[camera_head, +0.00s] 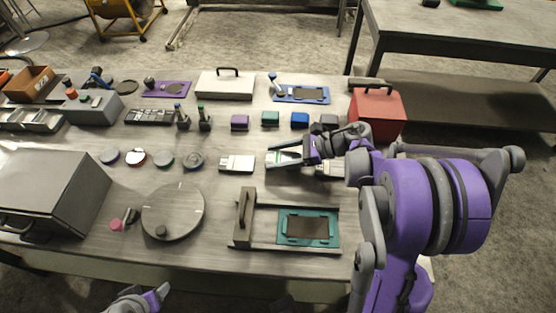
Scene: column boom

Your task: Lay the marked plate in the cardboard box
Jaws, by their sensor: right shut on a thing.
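My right gripper (302,154) is over the middle right of the table, shut on a flat pale plate (284,155) with a dark and greenish mark. The gripper and forearm partly cover this plate, so its full outline is hidden. The open brown cardboard box (28,82) stands at the far left back of the table, well away from the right gripper. My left gripper (140,300) shows only in part at the bottom edge, in front of the table; its jaw opening is unclear.
A grey box (50,191) stands at the left, beside a round turntable (173,211). A frame with a green plate (308,228) lies at the front right. Several discs and small blocks crowd the middle. A red case (377,112) stands at the back right.

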